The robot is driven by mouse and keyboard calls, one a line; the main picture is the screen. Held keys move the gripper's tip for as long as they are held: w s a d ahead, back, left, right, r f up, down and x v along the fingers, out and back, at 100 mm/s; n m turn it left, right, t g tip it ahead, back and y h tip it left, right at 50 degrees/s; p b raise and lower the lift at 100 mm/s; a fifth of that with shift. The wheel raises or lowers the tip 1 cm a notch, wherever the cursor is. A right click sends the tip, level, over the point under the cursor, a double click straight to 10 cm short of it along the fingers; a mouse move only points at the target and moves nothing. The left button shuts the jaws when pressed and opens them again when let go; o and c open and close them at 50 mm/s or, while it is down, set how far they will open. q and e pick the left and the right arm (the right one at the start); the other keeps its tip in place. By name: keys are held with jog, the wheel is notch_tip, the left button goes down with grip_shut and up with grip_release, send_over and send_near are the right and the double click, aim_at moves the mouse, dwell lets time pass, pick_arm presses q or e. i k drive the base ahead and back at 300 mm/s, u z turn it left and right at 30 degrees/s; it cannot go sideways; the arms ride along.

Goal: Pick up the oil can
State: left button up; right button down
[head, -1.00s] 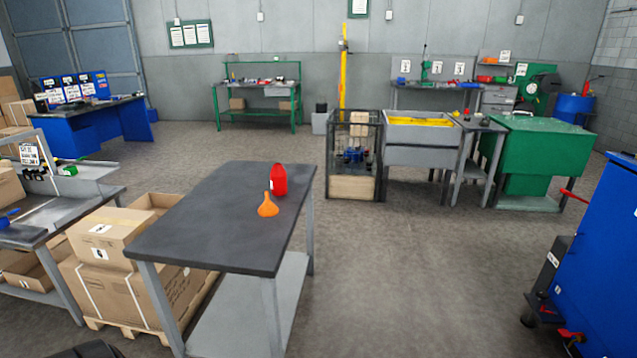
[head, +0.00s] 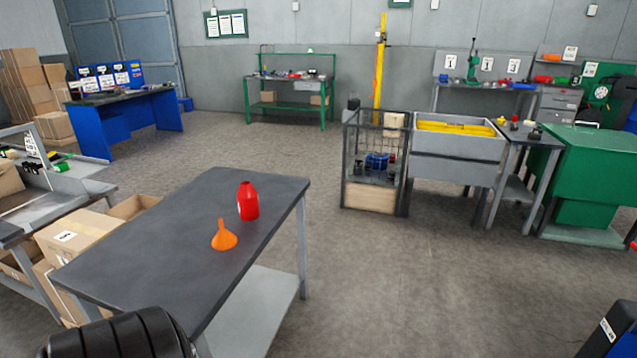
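A red bottle-shaped can (head: 248,203), which looks like the oil can, stands upright on the dark-topped table (head: 165,235) in the head view, near the table's right edge. The two look close together but apart. A black rounded part, probably of my own arm, shows at the bottom left edge of the picture, in front of the table. Neither gripper's fingers are in view.
Cardboard boxes (head: 75,238) stand left of the table. Behind it to the right are a wire cage (head: 357,165), a grey bin with yellow contents (head: 455,150) and a green cabinet (head: 595,175). A blue workbench (head: 150,108) is at the back left.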

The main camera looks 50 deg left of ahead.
aim_at(248, 198)
jog(key=i, duration=3.1)
jog(key=u, duration=2.4)
